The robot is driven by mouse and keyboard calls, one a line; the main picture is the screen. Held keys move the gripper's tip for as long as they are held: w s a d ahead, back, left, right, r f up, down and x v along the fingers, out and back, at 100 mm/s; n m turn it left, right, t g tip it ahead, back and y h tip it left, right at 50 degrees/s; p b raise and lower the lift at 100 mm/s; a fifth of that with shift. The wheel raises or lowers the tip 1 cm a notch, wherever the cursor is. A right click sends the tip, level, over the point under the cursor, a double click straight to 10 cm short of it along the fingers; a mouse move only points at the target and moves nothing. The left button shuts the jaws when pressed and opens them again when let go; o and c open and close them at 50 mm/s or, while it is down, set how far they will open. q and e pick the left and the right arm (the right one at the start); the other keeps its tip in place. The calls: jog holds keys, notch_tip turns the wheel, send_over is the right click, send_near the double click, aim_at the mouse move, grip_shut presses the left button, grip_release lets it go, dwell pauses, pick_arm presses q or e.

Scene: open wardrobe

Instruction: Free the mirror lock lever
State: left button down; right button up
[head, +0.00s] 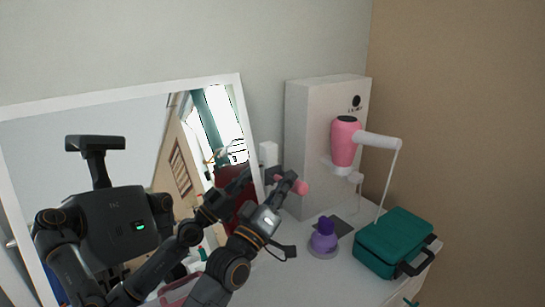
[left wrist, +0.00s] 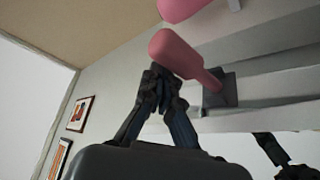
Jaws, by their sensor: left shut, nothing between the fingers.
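The white-framed mirror (head: 243,120) leans at the left of the counter. The lock lever, a pink rounded handle (head: 301,187), sticks out by the mirror's right edge. It also shows in the left wrist view (left wrist: 178,54), tilted, its narrow end at a dark square plate (left wrist: 219,91). My left gripper (head: 291,178) is at the lever in the head view, partly overlapping it. In the left wrist view its closed fingertips (left wrist: 157,72) are just below the lever's thick end. I cannot tell if they touch. Nothing is held.
The counter's front middle is bare.

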pick_arm(q)
jog(key=shift+d+f, duration=0.1)
jog(key=shift+f, duration=0.45)
jog(key=shift+s+r, duration=0.1)
notch_tip(320, 180, up, 11)
dwell(0.5)
